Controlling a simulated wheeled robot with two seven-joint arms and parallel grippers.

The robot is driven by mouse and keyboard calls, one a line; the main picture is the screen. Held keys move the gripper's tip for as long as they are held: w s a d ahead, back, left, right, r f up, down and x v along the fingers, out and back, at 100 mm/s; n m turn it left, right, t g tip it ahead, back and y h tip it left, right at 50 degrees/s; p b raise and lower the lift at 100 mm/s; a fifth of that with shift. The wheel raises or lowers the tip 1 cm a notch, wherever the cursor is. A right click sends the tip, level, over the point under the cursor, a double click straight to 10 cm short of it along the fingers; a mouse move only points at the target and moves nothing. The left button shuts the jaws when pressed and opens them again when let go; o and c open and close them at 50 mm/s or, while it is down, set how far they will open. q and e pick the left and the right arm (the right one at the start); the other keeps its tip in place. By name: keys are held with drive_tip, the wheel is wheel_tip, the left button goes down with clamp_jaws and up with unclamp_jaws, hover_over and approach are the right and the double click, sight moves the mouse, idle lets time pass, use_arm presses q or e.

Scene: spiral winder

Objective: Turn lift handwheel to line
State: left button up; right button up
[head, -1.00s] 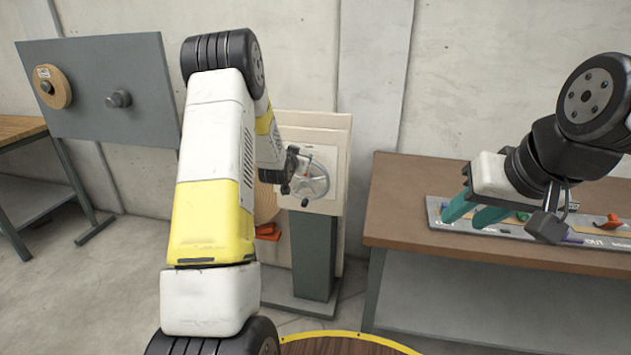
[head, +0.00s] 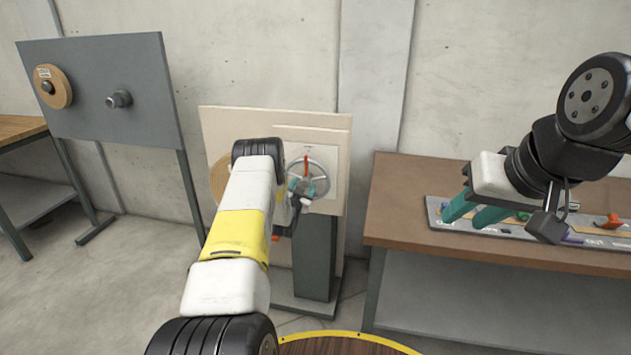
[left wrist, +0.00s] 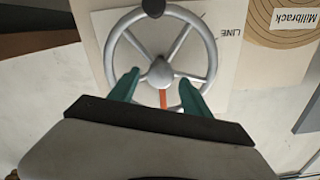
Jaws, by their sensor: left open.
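The grey lift handwheel (head: 320,168) is on the pale panel of the stand, with an orange mark (head: 306,163) on its upper part. In the left wrist view the handwheel (left wrist: 205,40) shows its spokes and hub, a black knob (left wrist: 153,8) on its rim, and the orange mark (left wrist: 163,99) below the hub. The word LINE (left wrist: 235,34) and a dark line are printed at upper right there, away from the orange mark. My left gripper (head: 308,187) is open in front of the wheel; its teal fingers (left wrist: 158,82) are either side of the hub. Contact is unclear.
My right gripper (head: 465,220) is open over a grey tray (head: 437,206) on the brown bench (head: 395,215). A wooden disc labelled Millbrack (left wrist: 285,25) is beside the wheel's plate. A grey board (head: 90,75) with a spool stands at left.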

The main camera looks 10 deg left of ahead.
use_arm(q)
drive_tip(key=shift+w, duration=0.65)
clamp_jaws()
idle(1.0)
